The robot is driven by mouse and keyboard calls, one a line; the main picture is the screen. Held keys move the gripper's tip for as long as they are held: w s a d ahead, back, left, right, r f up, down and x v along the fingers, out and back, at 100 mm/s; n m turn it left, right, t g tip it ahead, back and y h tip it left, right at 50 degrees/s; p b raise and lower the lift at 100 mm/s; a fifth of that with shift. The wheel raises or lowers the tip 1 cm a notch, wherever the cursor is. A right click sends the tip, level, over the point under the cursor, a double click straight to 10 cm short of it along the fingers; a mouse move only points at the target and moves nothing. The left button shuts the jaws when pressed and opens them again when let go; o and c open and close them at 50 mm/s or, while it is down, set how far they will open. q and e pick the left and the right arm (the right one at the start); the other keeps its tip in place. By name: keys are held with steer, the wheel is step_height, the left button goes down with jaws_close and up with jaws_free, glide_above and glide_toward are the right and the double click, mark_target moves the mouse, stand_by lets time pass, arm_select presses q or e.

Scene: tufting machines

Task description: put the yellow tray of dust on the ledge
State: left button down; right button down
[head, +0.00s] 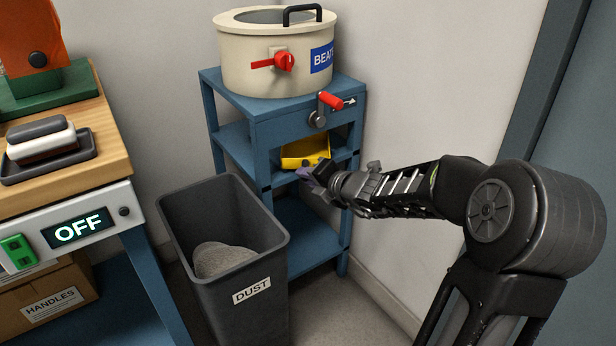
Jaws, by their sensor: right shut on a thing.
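The yellow tray (306,151) sits in the opening of the blue stand (262,127), under the stand's top. I cannot see whether dust lies in it. My right gripper (308,177) reaches in from the right and is shut on the front of the tray, where a small dark knob shows. The jaws are small and partly hidden by the wrist. Which surface is the ledge is not clear; a blue middle shelf (236,147) shows beside the tray. My left gripper is not in view.
A dark grey bin (225,240) labelled DUST, with a grey heap (224,260) inside, stands in front of the stand. A cream pot (275,55) with a red tap sits on top. A workbench (75,170) stands left.

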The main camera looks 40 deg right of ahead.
steer(key=c, duration=1.4)
jaws_free()
steer(key=shift+f, duration=0.1)
steer(key=shift+o, duration=0.2)
steer(key=shift+r+p, duration=0.4)
steer(key=shift+r, duration=0.05)
steer(key=shift+r+p, duration=0.4)
steer(key=shift+r, duration=0.05)
steer(key=p+v, duration=0.5)
steer(key=v, duration=0.6)
steer(key=shift+s, duration=0.5)
steer(key=shift+f, duration=0.1)
